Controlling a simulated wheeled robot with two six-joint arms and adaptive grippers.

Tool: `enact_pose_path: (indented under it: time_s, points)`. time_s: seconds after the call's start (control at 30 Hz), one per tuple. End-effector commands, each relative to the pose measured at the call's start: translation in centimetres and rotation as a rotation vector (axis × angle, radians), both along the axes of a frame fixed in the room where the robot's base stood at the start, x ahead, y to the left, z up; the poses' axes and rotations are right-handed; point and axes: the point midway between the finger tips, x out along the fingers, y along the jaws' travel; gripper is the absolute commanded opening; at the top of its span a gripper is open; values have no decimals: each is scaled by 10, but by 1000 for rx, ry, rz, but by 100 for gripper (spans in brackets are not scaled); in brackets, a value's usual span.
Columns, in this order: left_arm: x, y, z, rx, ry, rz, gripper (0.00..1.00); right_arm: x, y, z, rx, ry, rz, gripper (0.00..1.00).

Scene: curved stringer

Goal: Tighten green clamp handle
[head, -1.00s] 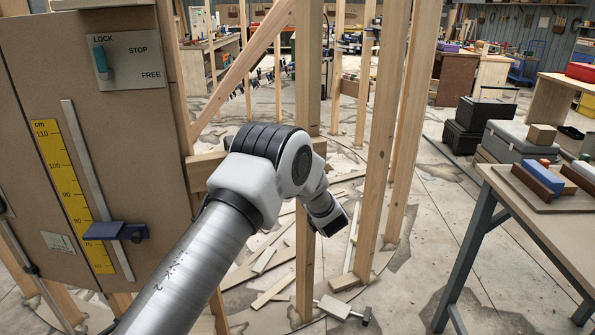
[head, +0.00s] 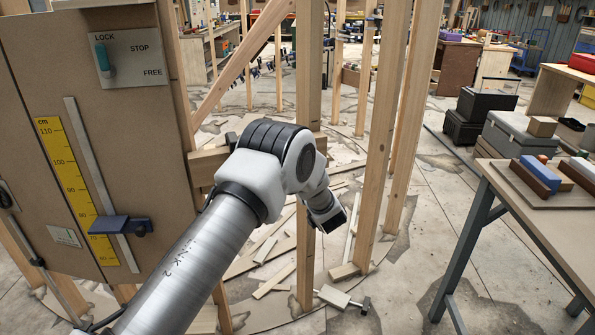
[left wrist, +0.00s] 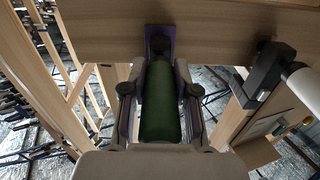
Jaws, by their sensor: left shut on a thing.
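In the left wrist view, the green clamp handle (left wrist: 160,112) runs lengthwise between the fingers of my left gripper (left wrist: 160,92). The fingers are shut on the handle from both sides. Beyond the handle, a purple and dark clamp part (left wrist: 160,45) sits against a wooden beam (left wrist: 220,28). In the head view my left arm reaches in from the lower left toward the wooden posts, and the clamp and green handle cannot be made out there. My right gripper is in neither view.
A black bracket-like piece (left wrist: 265,72) hangs from the beam right of the handle. A tall brown panel (head: 60,120) stands close on the left. Upright wooden posts (head: 385,130) surround my arm. Wood scraps (head: 275,280) litter the floor. A workbench (head: 545,225) stands at the right.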

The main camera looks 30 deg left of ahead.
Motion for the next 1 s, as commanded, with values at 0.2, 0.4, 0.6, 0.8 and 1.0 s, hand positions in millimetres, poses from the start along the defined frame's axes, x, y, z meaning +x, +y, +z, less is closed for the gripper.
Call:
enact_pose_path:
  time_s: [0.2, 0.4, 0.6, 0.8, 1.0]
  points:
    - [0, 0, -1, -1, 1, 0, 0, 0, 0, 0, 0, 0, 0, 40]
    - [0, 0, -1, -1, 1, 0, 55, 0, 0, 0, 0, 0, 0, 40]
    - [0, 0, 0, -1, 0, 0, 55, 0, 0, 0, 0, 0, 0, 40]
    - [-8, -14, 0, -2, 1, -3, 55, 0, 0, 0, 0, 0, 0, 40]
    - [-37, -53, 0, 2, 2, -5, 55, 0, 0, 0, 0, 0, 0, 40]
